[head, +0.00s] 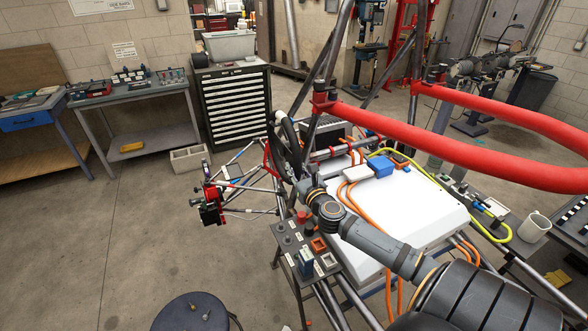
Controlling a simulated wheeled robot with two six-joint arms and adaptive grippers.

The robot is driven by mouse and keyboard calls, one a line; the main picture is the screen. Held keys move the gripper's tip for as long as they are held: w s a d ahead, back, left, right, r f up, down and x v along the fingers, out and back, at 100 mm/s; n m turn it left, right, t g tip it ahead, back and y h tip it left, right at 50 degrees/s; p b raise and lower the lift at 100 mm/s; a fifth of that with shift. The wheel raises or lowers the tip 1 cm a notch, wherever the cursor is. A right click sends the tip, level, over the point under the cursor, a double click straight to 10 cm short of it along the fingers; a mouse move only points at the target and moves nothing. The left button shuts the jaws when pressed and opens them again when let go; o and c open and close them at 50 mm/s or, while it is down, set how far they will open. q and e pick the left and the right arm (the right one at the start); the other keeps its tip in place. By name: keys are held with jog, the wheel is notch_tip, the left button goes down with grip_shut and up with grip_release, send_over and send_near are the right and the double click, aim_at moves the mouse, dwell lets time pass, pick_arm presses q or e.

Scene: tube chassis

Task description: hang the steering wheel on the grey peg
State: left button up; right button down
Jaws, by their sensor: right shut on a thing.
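My right arm comes in from the lower right, and my right gripper (297,182) is at its far end, partly hidden by my own wrist. It is shut on the dark steering wheel (280,150), which is seen nearly edge-on at the front of the tube chassis. The wheel stands roughly upright, just beyond the gripper. I cannot make out the grey peg; the wheel, my arm or the tubes may hide it. I cannot tell whether the wheel touches the chassis. My left gripper is not in view.
A white battery box (420,215) with orange cables lies beneath my right arm. Red padded bars (440,140) cross above the chassis at right. A small grey parts stand (287,240) is beside the chassis. A dark round stool (190,312) is at front. Floor at left is clear.

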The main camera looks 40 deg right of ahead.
jog(key=c, duration=1.1)
grip_release()
jog(key=shift+f, duration=0.1)
jog(key=v, duration=0.7)
jog(key=shift+s+a, duration=0.1)
jog(key=shift+s, duration=0.15)
